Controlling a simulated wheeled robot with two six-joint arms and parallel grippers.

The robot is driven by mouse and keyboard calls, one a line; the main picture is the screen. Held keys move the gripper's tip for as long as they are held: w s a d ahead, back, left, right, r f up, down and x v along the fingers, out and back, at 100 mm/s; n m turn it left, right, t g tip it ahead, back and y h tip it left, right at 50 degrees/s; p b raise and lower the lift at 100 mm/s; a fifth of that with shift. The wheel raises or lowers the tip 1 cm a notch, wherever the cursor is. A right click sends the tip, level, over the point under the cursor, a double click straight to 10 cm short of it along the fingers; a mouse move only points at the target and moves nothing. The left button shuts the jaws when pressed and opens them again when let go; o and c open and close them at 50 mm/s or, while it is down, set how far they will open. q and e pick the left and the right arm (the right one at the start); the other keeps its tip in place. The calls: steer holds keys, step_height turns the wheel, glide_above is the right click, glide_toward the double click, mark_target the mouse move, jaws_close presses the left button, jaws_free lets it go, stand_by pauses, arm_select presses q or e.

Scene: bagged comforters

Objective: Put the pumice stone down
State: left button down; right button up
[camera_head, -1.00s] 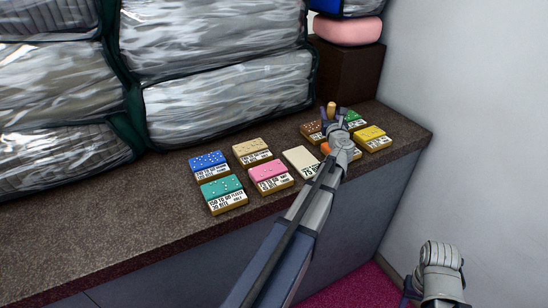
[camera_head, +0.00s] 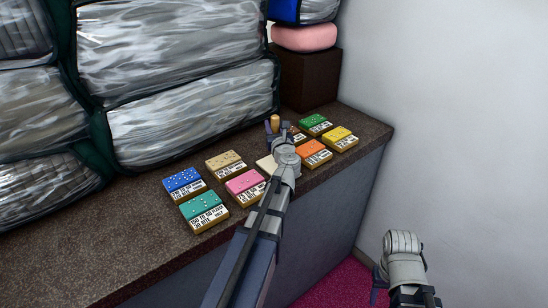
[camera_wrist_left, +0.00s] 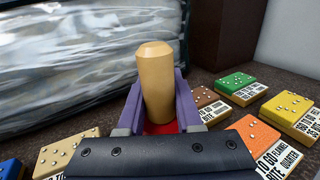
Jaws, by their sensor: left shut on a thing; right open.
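The pumice stone (camera_wrist_left: 157,85) is a tan upright cylinder with a bevelled top. In the left wrist view it stands between the purple fingers of my left gripper (camera_wrist_left: 160,105), which is shut on it. In the head view the stone (camera_head: 275,121) shows small above my left gripper (camera_head: 275,128), over the back part of the counter (camera_head: 120,240) beside the cream block. The stone's lower end is hidden, so I cannot tell whether it touches the counter. My right gripper (camera_head: 379,287) is open and empty at the lower right, away from the counter.
Labelled dotted blocks lie on the counter: blue (camera_head: 184,180), teal (camera_head: 202,206), pink (camera_head: 245,184), tan (camera_head: 224,160), orange (camera_head: 314,149), yellow (camera_head: 339,135), green (camera_head: 316,122). Bagged comforters (camera_head: 190,105) stack behind. A dark box (camera_head: 308,78) stands at the back right.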

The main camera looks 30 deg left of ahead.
arm_select(q)
steer(key=shift+f+b, duration=4.35)
steer(key=shift+f, duration=0.35)
steer(key=shift+f, duration=0.15)
steer(key=c, duration=0.6)
jaws_free()
steer(key=shift+s+d+r, duration=0.1)
steer(key=shift+s+r, duration=0.05)
steer(key=shift+r, duration=0.1)
steer(key=v, duration=1.1)
steer(key=shift+s+d+f, duration=0.1)
steer(key=shift+s+d, duration=0.15)
steer(key=shift+s, duration=0.05)
